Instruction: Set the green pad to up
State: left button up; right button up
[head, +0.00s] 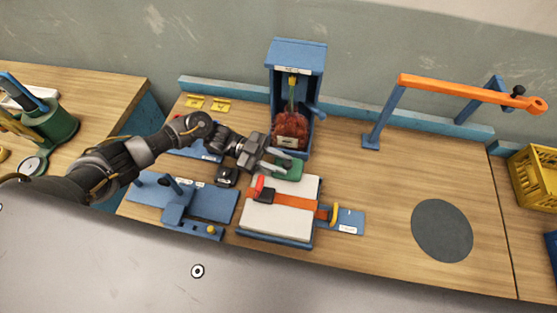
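The green pad (289,170) is a small dark green block behind the white-topped block (279,218) in the middle of the bench. Whether it is up or down cannot be told from this angle. My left gripper (279,160) reaches in from the left, with its pale fingers apart at the pad's left and back edge. Nothing shows between the fingers, and I cannot tell if they touch the pad. My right gripper is out of view.
A blue stand (296,54) with a red-brown sack (290,131) rises just behind the pad. Blue fixtures (211,204) stand at left. An orange bar (460,91) spans the right side. The bench around the dark round mat (442,231) is clear.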

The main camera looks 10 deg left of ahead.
pick_arm(q)
grip_shut()
jog(key=n+b, duration=0.1)
jog(key=w+n+b, duration=0.1)
jog(key=n, duration=0.1)
jog(key=shift+w+r+h, duration=0.2)
jog(key=shift+r+h, duration=0.1)
jog(key=shift+w+r+n+h+b, duration=0.15)
jog(key=shift+w+n+h+b, duration=0.25)
jog(key=shift+n, duration=0.65)
jog(key=shift+w+r+n+h+b, duration=0.15)
jog(key=shift+w+n, duration=0.35)
jog(key=shift+n, duration=0.55)
jog(key=o, duration=0.6)
grip_release()
jog(key=shift+o, duration=0.2)
